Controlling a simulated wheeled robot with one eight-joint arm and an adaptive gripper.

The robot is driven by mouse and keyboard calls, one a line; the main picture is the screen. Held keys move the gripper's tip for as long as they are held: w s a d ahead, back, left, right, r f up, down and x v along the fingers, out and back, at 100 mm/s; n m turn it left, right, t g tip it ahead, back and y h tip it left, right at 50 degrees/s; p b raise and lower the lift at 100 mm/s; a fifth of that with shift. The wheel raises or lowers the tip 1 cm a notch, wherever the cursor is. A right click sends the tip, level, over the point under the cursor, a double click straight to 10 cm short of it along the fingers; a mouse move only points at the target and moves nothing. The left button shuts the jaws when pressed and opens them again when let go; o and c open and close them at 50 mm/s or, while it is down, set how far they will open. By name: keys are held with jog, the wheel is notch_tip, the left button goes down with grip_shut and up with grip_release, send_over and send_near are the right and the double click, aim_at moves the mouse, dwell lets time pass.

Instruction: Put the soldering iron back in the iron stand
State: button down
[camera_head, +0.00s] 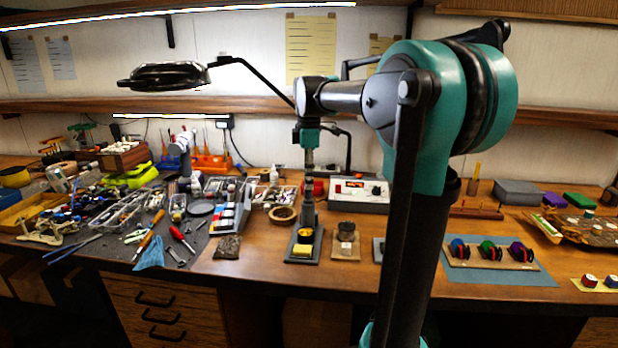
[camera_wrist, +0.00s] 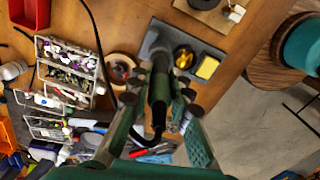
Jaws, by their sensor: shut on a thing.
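The soldering iron has a dark handle (camera_wrist: 160,92) and stands nearly upright, tip down, in the wrist view. My gripper (camera_wrist: 160,100) is shut on it, with a green finger on each side. In the head view my gripper (camera_head: 309,150) is above the iron stand, pointing down. The iron stand has a dark grey base (camera_head: 293,256) with a yellow sponge; its base also shows in the wrist view (camera_wrist: 208,52). The iron's lower end lines up with the stand's holder. The gripper and handle hide the tip, so I cannot tell how deep it sits.
A grey station with a red display (camera_head: 358,193) is behind. A black cable (camera_wrist: 97,35) curves beside the gripper.

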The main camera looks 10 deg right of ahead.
jog(key=c, duration=1.3)
grip_release()
jog(key=shift+o, duration=0.2)
jog(key=o, duration=0.3)
jog(key=shift+o, duration=0.2)
jog(key=shift+r, duration=4.55)
